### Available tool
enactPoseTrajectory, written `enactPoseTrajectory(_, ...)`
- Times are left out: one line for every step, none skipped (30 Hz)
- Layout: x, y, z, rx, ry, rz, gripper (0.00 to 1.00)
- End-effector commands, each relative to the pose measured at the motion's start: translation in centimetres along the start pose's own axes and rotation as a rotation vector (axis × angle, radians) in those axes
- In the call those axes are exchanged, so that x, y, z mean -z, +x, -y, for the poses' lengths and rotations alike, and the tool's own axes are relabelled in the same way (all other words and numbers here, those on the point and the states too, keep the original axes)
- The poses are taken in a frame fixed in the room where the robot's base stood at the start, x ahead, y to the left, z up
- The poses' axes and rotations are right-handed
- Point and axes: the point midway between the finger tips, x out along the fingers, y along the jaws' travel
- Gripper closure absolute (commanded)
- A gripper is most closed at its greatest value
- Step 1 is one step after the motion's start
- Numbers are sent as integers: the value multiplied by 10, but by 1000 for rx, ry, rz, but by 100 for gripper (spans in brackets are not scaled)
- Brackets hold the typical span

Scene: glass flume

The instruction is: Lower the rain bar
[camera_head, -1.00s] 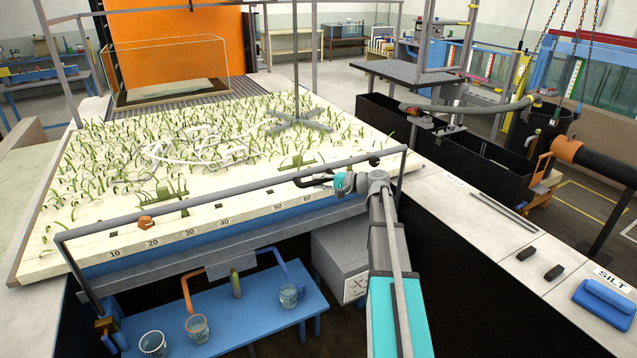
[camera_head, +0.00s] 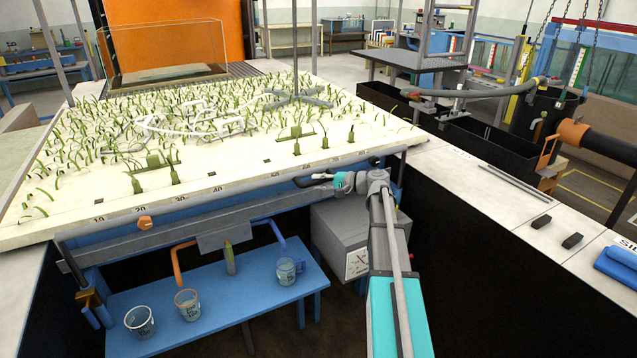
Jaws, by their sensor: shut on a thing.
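The rain bar (camera_head: 230,195) is a long grey rod running across the front of the planted sand bed (camera_head: 250,158). It slopes up to the right in the picture and lies along the bed's front edge, just below the number strip. An orange knob (camera_head: 144,222) sits on it at the left. My gripper (camera_head: 318,181) has dark fingers closed on the bar right of its middle. The fingers hide part of the bar, and the exact contact is small in view. The bar's right end is near the bed's front right corner.
Below stands a blue bench (camera_head: 220,300) with glass beakers (camera_head: 188,305) and bent orange and blue pipes. A grey box with a dial (camera_head: 345,240) is beside it, close to my arm. A white ledge (camera_head: 490,200) with small dark blocks lies at right.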

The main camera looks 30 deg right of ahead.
Motion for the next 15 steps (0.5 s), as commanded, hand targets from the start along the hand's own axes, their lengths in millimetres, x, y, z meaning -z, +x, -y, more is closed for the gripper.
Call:
enactPoseTrajectory(2, 2, -16, -2, 0, 0, 100)
enactPoseTrajectory(2, 3, -20, -2, 0, 0, 100)
enactPoseTrajectory(3, 4, -26, -2, 0, 0, 100)
enactPoseTrajectory(4, 4, -30, -2, 0, 0, 100)
enactPoseTrajectory(4, 5, -34, -2, 0, 0, 100)
enactPoseTrajectory(5, 6, -40, -2, 0, 1, 100)
enactPoseTrajectory(6, 6, -44, -2, 0, 1, 100)
enactPoseTrajectory(6, 7, -48, -2, 0, 1, 100)
enactPoseTrajectory(7, 8, -54, -2, 0, 1, 100)
enactPoseTrajectory(8, 8, -58, -2, 0, 1, 100)
enactPoseTrajectory(8, 9, -62, -2, 0, 1, 100)
enactPoseTrajectory(9, 10, -68, -2, 0, 1, 100)
enactPoseTrajectory(10, 10, -72, -2, 0, 1, 100)
enactPoseTrajectory(10, 11, -76, -2, 0, 1, 100)
enactPoseTrajectory(11, 12, -82, -2, 0, 1, 100)
